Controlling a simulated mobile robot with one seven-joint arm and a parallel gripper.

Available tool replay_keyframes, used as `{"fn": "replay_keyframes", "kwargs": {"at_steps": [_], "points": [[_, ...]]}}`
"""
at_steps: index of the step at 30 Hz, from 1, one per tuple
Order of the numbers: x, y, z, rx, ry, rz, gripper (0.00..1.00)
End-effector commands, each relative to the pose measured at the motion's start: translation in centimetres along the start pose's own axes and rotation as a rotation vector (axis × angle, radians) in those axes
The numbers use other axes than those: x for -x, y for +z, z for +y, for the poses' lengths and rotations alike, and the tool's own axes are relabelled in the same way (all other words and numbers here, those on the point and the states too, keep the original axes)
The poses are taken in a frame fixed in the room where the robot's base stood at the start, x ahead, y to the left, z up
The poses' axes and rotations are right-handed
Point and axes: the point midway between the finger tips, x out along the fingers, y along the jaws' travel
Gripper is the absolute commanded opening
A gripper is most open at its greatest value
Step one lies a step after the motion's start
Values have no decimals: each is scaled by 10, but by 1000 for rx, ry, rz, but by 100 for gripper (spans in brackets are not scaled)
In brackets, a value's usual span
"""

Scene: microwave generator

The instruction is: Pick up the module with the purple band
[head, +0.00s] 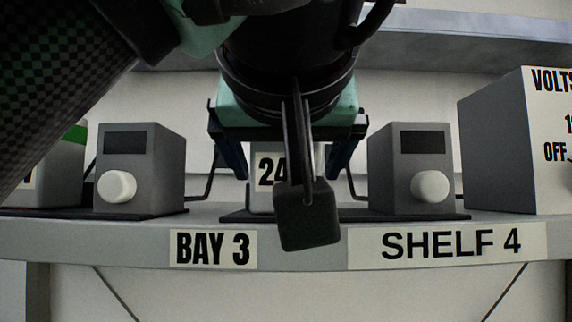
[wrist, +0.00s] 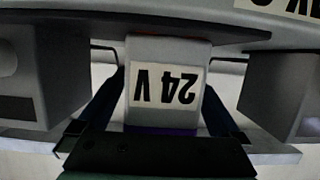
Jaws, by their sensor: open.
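The module labelled 24 V (wrist: 165,82) stands on the shelf and appears upside down in the wrist view. A strip of its purple band (wrist: 160,130) shows near my gripper's palm. In the head view the module (head: 266,163) is partly hidden behind my wrist and a dark block hanging from it. My gripper (head: 289,172) is open, with one dark blue finger on each side of the module. In the wrist view my gripper (wrist: 163,88) also has its fingers either side of the module; I cannot tell whether they touch it.
Grey boxes with white knobs stand left (head: 140,165) and right (head: 411,165) of the module, close to my fingers. A module with a green band (head: 77,133) is at far left. A larger VOLTS box (head: 500,150) is at right. The shelf edge (head: 300,258) runs in front.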

Motion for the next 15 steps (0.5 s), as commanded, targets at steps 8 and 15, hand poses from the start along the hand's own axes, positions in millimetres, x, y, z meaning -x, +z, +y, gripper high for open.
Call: {"fn": "replay_keyframes", "kwargs": {"at_steps": [8, 15], "points": [[0, 0, 0, 0, -1, 0, 75], [0, 0, 0, 0, -1, -1, 32]]}}
